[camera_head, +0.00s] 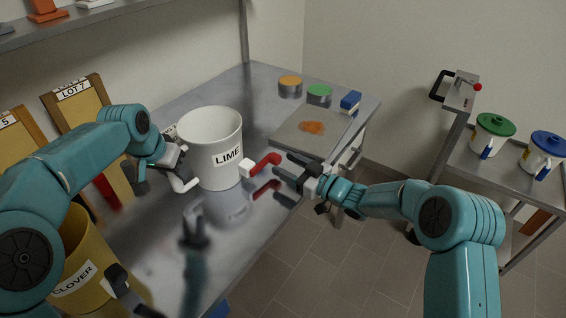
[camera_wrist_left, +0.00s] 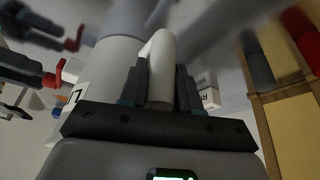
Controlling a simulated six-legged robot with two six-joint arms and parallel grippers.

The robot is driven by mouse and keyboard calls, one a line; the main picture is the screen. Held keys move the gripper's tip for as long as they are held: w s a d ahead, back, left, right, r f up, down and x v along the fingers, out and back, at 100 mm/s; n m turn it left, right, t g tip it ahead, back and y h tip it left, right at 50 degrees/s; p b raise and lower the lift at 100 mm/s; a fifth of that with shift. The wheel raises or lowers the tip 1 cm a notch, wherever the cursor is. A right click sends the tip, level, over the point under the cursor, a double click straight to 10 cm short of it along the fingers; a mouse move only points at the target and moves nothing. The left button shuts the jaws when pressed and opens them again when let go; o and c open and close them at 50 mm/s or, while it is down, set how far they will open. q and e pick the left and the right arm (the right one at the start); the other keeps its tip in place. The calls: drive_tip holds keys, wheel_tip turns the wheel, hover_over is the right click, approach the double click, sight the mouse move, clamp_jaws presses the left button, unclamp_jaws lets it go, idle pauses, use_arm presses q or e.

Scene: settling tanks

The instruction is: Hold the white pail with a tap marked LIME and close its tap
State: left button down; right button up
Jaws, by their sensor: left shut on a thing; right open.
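The white pail (camera_head: 214,135) marked LIME stands upright on the grey bench, with a tap on its right side. The tap has a white body (camera_head: 246,168) and a red lever (camera_head: 266,161); the lever also shows in the left wrist view (camera_wrist_left: 53,77). My left gripper (camera_head: 178,168) is shut on the pail's white handle (camera_head: 184,184), which sits between its fingers in the left wrist view (camera_wrist_left: 160,68). My right gripper (camera_head: 283,165) is open just right of the red lever, its fingers pointing at it. I cannot tell whether they touch.
A yellow CLOVER bucket (camera_head: 82,255) stands at front left, near my left arm. Boards, one marked LOT 7 (camera_head: 80,105), lean behind. A grey slab (camera_head: 300,125) with an orange patch, an orange-topped tin (camera_head: 290,86), a green-topped tin (camera_head: 319,95) and a blue block (camera_head: 350,101) occupy the far bench. A trolley (camera_head: 500,172) holds lidded pots.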

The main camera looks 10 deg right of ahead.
drive_tip(key=shift+x, duration=1.05)
clamp_jaws()
drive_tip(key=shift+f+m, duration=0.3)
drive_tip(key=shift+m, duration=0.2)
unclamp_jaws()
drive_tip(key=v, duration=1.2)
